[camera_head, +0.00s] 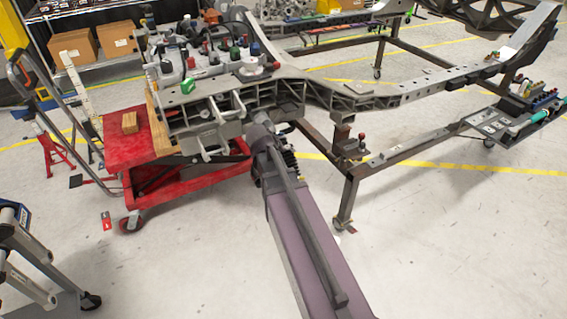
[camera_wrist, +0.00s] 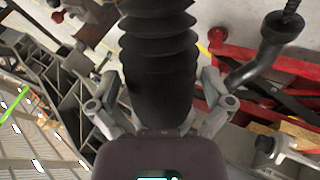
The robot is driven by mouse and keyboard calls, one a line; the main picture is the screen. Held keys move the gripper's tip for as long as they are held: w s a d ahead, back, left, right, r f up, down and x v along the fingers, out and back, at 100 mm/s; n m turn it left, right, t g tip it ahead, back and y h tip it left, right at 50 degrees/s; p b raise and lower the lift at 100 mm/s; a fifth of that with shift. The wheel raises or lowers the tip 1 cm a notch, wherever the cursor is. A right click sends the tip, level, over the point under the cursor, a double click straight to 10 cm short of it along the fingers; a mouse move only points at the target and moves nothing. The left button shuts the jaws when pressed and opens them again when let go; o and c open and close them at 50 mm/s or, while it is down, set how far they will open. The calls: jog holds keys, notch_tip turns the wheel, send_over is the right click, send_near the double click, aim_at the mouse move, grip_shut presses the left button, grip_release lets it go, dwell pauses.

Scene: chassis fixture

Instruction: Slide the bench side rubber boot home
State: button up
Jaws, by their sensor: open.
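The black rubber boot (camera_wrist: 158,65), a ribbed bellows, fills the upper middle of the wrist view, with a smoother, wider lower part. My gripper (camera_wrist: 160,108) is open, one finger on each side of the boot's lower part. I cannot tell whether the fingers touch it. The boot's far end is cut off by the top of the picture, and my gripper body hides its near end. In the head view my arm reaches up to the front of the grey chassis (camera_head: 345,97), and a small dark ribbed part (camera_head: 289,158) shows beside it.
A dark rod with a rounded joint (camera_wrist: 280,30) stands close right of the boot. A red lift cart (camera_head: 130,150) is under the chassis at left, a steel stand (camera_head: 348,190) at right. A tool tray (camera_head: 515,115) is far right. The floor in front is clear.

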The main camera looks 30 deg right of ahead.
jog(key=shift+b+x, duration=0.5)
jog(key=shift+x, duration=0.45)
